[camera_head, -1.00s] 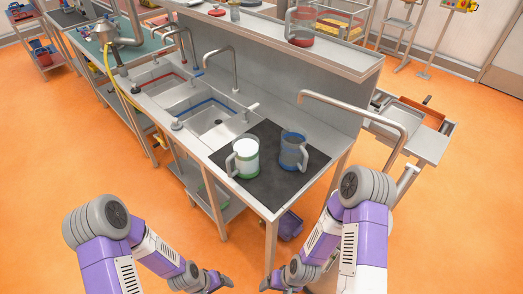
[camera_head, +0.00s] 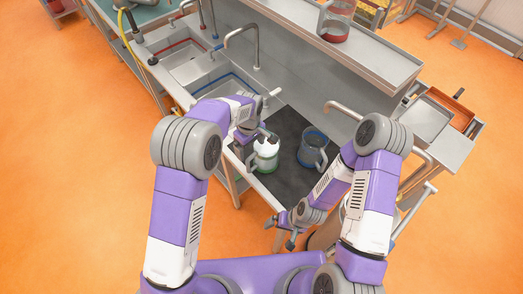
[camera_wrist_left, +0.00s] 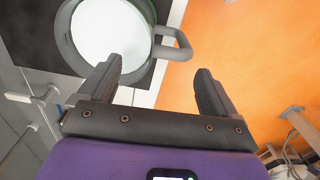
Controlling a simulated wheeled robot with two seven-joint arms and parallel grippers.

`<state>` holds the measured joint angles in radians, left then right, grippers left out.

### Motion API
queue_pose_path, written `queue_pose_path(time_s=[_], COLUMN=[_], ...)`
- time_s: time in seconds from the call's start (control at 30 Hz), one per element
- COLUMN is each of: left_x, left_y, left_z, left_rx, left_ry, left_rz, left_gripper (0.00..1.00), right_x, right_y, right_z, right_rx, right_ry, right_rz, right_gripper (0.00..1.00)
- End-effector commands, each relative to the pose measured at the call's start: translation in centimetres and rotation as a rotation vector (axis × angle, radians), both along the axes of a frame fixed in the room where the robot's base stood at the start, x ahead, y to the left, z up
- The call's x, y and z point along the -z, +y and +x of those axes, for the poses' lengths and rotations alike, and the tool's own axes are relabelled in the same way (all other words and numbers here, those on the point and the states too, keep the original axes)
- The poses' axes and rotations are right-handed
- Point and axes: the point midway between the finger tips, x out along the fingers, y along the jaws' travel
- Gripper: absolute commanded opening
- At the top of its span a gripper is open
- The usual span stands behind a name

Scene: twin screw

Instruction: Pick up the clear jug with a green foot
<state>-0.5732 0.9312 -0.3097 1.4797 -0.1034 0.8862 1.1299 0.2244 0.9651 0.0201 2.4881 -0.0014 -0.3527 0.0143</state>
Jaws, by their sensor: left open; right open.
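The clear jug with a green foot (camera_head: 267,150) stands upright on the black mat (camera_head: 288,182) and looks whitish inside. Its handle faces the left front in the head view. My left gripper (camera_head: 262,133) is open and close above the jug. In the left wrist view the jug (camera_wrist_left: 100,38) shows from above, and its handle (camera_wrist_left: 178,42) lies ahead of the gap between the two open fingers (camera_wrist_left: 157,72). Nothing is between the fingers. My right gripper (camera_head: 290,236) is open and empty, low by the counter's front edge.
A blue-tinted jug (camera_head: 313,148) stands on the mat right of the green-footed one. A jug with red at its base (camera_head: 335,24) is on the raised shelf (camera_head: 380,60). Sinks with taps (camera_head: 240,38) lie to the left. A bent metal pipe (camera_head: 350,112) rises at the right.

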Motion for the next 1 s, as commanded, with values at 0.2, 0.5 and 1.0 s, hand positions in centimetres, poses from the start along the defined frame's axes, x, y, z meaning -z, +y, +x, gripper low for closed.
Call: queue_pose_path(time_s=[0.2, 0.5, 1.0], left_x=[1.9, 5.8, 6.4], left_y=[-0.1, -0.1, -0.1], left_z=[-0.2, -0.7, -0.7], left_rx=[0.002, 0.002, 0.002], left_ry=[0.001, 0.002, 0.0], left_rz=[-0.001, -0.001, -0.001], left_gripper=[0.92, 0.92, 0.67], right_x=[1.3, 3.9, 4.2], right_y=[0.0, 0.0, 0.0], right_z=[-0.2, -0.1, -0.2], right_rx=[-0.001, 0.0, 0.0], right_ry=[0.004, 0.002, 0.003], right_rz=[0.0, 0.0, 0.001], right_gripper=[1.0, 1.0, 1.0])
